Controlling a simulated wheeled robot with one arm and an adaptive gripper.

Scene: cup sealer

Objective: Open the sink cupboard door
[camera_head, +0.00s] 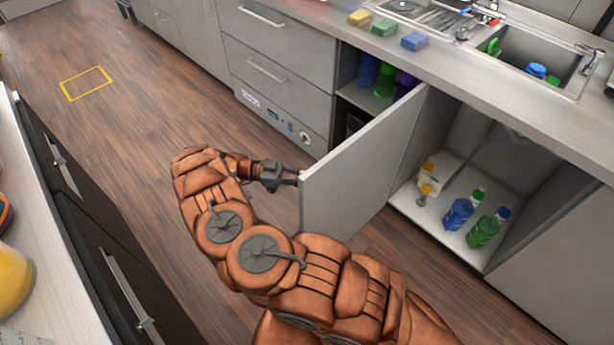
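The sink cupboard door (362,165) stands swung well out from the cabinet, below the counter with the sink (535,60). The cupboard interior (455,150) shows, with several bottles on its floor. My gripper (293,176) is at the door's free outer edge, on its left side. The fingers point right towards that edge and seem to reach it. The far side of the fingers and the door handle are hidden, so I cannot tell whether they touch or hold the door.
A blue bottle (458,214) and a green bottle (483,231) stand in the cupboard. Sponges (384,27) lie on the counter. Grey drawers (275,75) are behind the door. A dark cabinet (95,235) stands at left. Wooden floor (130,120) is clear at upper left.

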